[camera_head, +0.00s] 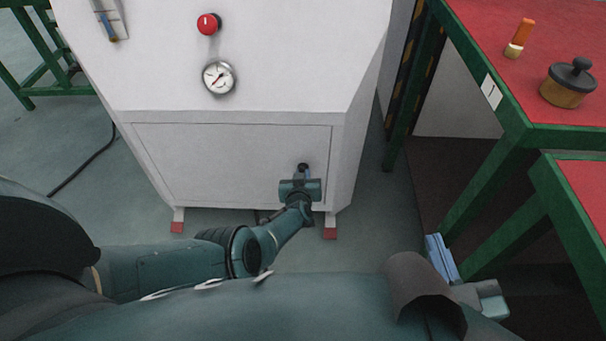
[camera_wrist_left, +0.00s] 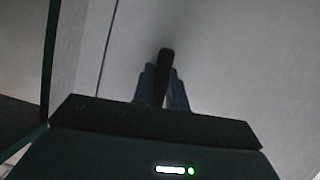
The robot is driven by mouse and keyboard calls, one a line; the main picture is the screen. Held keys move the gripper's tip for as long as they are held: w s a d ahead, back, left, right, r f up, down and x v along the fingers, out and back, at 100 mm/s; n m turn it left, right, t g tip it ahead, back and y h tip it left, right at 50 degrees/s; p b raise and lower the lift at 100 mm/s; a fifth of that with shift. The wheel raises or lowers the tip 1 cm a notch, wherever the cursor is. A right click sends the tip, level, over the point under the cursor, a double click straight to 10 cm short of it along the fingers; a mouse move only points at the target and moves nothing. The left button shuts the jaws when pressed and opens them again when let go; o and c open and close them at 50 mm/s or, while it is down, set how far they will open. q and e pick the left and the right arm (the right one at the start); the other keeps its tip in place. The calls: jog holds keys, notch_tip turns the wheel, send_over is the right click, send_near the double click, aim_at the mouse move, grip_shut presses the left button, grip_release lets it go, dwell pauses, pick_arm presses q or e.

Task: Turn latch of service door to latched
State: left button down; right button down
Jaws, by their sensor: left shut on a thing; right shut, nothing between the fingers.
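The white service door (camera_head: 230,165) sits flush in the lower front of the white generator cabinet. Its small black latch (camera_head: 304,167) is near the door's right edge. My left gripper (camera_head: 302,178) is at the latch and shut on it. In the left wrist view, the dark latch handle (camera_wrist_left: 165,68) stands between the two blue fingers, its end showing beyond them; its lower part is hidden. My right gripper (camera_head: 438,253) is shut and empty, low at the right beside the green table legs, away from the door.
A red knob (camera_head: 208,23) and a round gauge (camera_head: 219,77) are on the cabinet above the door. At right, a red-topped green table (camera_head: 480,60) carries a dark-lidded pot (camera_head: 568,83) and an orange-handled item (camera_head: 519,38). Floor left of the cabinet is mostly clear, with a black cable (camera_head: 82,162).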

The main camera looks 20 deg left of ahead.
pick_arm(q)
jog(key=shift+w+a+r+m+y, duration=0.15)
jog(key=shift+a+m+y, duration=0.1)
jog(key=shift+m+y, duration=0.15)
dwell(0.4)
jog(key=c, duration=1.7)
grip_release()
jog(key=shift+c, duration=0.2)
jog(key=o, duration=0.3)
jog(key=shift+d, duration=0.15)
jog(key=shift+o, duration=0.2)
jog(key=shift+s, duration=0.25)
